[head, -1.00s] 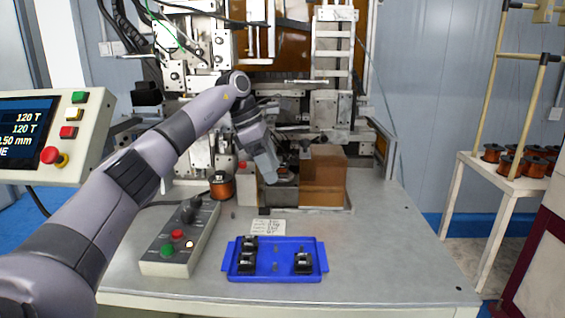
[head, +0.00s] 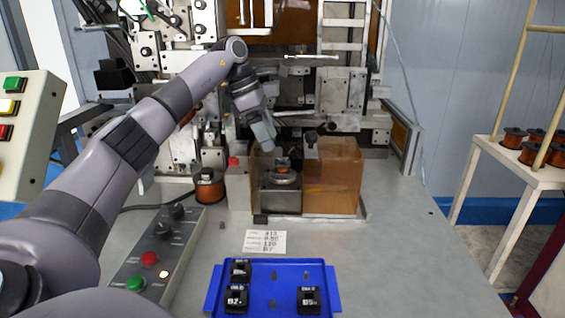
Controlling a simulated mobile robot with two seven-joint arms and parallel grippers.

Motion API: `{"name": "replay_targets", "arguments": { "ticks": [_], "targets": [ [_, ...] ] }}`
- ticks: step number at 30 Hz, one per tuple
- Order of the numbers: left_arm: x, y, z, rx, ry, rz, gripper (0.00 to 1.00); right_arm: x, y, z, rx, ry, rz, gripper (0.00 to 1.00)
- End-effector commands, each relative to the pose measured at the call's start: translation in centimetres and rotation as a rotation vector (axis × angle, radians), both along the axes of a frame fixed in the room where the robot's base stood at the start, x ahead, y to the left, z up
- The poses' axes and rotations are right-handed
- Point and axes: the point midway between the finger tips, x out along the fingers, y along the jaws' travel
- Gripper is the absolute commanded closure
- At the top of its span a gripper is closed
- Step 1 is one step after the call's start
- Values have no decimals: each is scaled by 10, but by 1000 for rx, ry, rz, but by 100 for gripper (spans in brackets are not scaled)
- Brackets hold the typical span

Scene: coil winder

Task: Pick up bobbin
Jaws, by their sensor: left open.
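My left gripper (head: 270,145) is open and empty. It hangs just above and left of a small dark bobbin (head: 283,165) that has some orange on it. That bobbin sits on the round top of the winder's metal block (head: 280,198), and a visible gap separates it from the fingers. Black bobbins with white labels stand in the blue tray (head: 262,296) at the front: two on its left side, one (head: 308,299) on its right side. My right gripper is not in view.
A brown translucent guard (head: 335,185) stands right of the block. A copper wire spool (head: 209,187) stands at its left. A button box (head: 155,258) and a paper note (head: 265,241) lie in front. The right side of the table is clear.

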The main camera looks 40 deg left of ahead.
Motion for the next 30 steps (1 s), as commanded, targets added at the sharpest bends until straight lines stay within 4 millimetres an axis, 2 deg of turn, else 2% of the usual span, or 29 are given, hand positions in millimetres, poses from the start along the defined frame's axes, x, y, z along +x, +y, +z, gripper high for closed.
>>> {"name": "replay_targets", "arguments": {
  "ticks": [8, 16, 25, 26, 30],
  "targets": [
    [6, -9, -25, 0, 4, -1, 30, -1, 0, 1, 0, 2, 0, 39],
    [16, -23, -58, -1, 4, 0, 30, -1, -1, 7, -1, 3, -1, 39],
    [18, -25, -65, 0, 0, 0, 30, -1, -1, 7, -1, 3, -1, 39],
    [18, -25, -65, 0, 0, 0, 33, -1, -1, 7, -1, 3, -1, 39],
    [18, -25, -65, 0, 0, 0, 79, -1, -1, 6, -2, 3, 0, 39]
  ]
}}
